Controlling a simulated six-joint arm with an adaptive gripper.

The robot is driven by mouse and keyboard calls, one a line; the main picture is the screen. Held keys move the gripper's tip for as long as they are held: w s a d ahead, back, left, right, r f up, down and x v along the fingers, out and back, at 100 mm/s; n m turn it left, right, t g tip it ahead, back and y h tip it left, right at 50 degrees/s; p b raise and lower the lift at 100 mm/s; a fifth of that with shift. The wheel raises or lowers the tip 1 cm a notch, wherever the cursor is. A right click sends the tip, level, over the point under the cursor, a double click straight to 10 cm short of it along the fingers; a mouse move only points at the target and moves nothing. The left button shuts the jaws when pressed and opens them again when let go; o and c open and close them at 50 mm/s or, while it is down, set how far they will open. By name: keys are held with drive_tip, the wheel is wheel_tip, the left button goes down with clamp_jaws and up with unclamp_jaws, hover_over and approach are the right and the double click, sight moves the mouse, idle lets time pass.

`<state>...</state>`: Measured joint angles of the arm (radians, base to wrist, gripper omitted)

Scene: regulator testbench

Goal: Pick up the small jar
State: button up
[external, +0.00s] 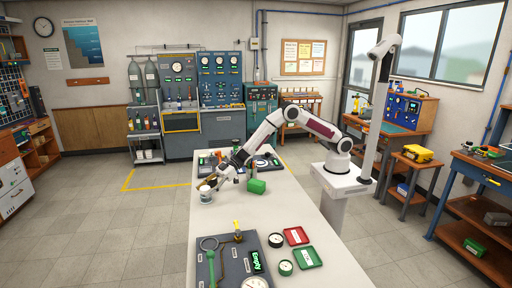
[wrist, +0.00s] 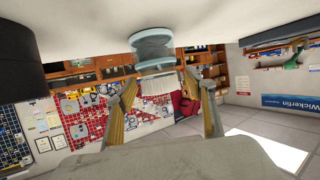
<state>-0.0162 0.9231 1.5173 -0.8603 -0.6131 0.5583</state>
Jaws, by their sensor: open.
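The small jar (external: 206,196) stands upright on the left edge of the white bench (external: 300,222) in the external view. My gripper (external: 212,182) is right above and beside it, tilted down toward it. In the wrist view, which is upside down, the jar (wrist: 153,48) shows a pale blue glass body and a white ribbed part nearer to me. My gripper's two tan fingers (wrist: 161,82) are open, one on each side of the white part. Gaps show between the fingers and the jar, so it is not held.
Nearer the camera are a grey test panel (external: 217,268), a red tray (external: 296,236), a green tray (external: 307,257) and loose gauges. Bench between is clear.

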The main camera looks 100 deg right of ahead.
drive_tip(key=c, duration=1.3)
drive_tip(key=shift+r, duration=0.15)
drive_tip(key=shift+r, duration=4.9)
